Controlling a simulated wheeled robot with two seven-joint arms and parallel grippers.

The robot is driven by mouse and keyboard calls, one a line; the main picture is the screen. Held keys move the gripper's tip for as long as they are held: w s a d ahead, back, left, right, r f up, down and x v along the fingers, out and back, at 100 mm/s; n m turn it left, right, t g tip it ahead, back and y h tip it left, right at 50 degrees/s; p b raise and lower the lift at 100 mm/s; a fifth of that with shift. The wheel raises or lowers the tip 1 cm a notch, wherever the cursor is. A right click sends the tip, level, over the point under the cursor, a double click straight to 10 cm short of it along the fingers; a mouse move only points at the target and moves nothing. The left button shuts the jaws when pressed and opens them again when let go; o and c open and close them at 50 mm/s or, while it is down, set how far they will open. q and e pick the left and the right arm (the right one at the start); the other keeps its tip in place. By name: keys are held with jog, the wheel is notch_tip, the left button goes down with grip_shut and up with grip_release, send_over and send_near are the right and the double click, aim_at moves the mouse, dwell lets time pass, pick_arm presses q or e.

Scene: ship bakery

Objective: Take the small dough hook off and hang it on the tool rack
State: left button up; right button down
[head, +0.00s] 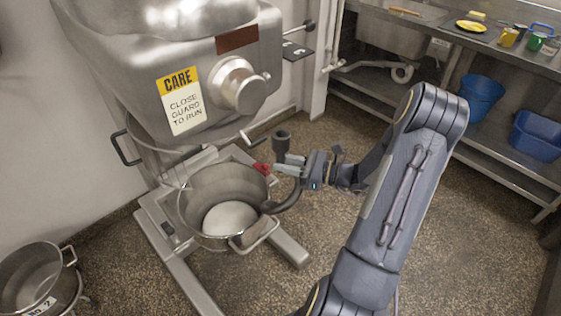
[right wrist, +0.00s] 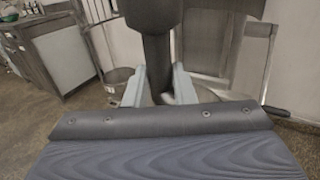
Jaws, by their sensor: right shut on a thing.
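The small dough hook (head: 282,147) is dark grey, with a thick hub on top and a curved arm below. My right gripper (head: 290,165) is shut on its shaft, to the right of the mixer. The hook is off the mixer; its hub is up, and its curved end hangs at the right rim of the mixer bowl (head: 203,190). I cannot tell if it touches the rim. In the right wrist view, the dark shaft (right wrist: 157,62) stands between the fingers (right wrist: 158,88). My left gripper is not in view.
The mixer (head: 215,95) with its CARE sign stands at left; its bowl holds pale dough (head: 229,217). Another bowl (head: 38,280) is at lower left. A steel bench (head: 440,50) with blue tubs (head: 540,135) below is at upper right. Speckled floor (head: 470,240) is clear at right.

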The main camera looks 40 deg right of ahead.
jog(key=v, duration=1)
jog(key=shift+p, duration=0.3)
dwell(0.7)
jog(key=shift+s+r, duration=0.1)
dwell(0.5)
